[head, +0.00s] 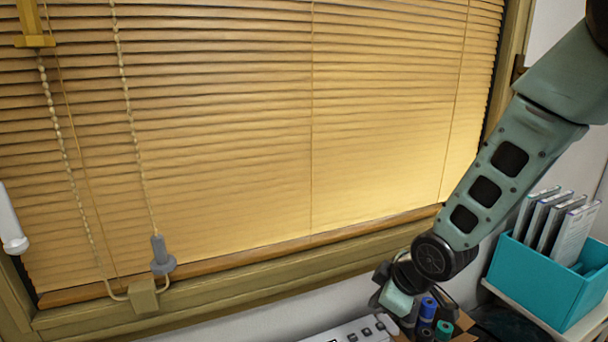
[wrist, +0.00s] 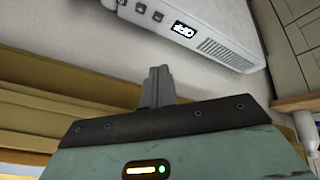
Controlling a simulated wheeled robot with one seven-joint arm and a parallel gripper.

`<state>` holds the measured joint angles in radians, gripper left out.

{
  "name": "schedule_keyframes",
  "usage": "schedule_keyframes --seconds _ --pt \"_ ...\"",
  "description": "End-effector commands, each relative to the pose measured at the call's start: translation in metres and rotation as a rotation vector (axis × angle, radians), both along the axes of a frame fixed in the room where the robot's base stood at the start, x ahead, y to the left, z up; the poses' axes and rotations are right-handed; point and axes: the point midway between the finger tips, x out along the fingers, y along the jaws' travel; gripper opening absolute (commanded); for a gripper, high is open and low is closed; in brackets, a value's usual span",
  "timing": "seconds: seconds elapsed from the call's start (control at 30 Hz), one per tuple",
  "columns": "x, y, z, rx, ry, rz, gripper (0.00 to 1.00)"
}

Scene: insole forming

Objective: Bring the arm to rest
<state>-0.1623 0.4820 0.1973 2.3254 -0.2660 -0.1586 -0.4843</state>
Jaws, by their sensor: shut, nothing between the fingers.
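My arm comes down from the upper right in the head view, with its wrist low at the bottom right of centre. My gripper (wrist: 157,84) shows in the wrist view with its two grey fingers together and nothing between them. Its fingertips point toward a white device and look apart from it. In the head view the fingers are hard to make out, as the wrist and the bottom edge of the picture crowd that part.
The white device (head: 352,330) with buttons lies under my wrist; its small display shows in the wrist view (wrist: 184,30). Blue and green rolls (head: 428,308) stand close right. A teal bin (head: 545,285) holds several cases. Window blinds (head: 250,130) fill the back.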

Motion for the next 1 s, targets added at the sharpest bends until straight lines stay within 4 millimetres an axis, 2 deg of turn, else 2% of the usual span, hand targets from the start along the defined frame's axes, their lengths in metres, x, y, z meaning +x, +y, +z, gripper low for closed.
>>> schedule_keyframes --seconds 0.03,0.1,0.3,0.4,0.5,0.63,1.0 --pt "-0.023 0.009 0.018 -0.004 0.046 -0.031 0.00" --pt "-0.057 0.017 0.037 -0.015 0.124 -0.089 0.00" --pt "-0.162 0.022 0.079 -0.069 0.331 -0.243 0.00" --pt "-0.205 0.019 0.092 -0.100 0.405 -0.304 0.00" --pt "-0.233 0.014 0.099 -0.125 0.454 -0.347 0.00" --pt "-0.251 0.011 0.103 -0.143 0.485 -0.372 0.00" --pt "-0.252 0.010 0.103 -0.145 0.489 -0.377 0.00"
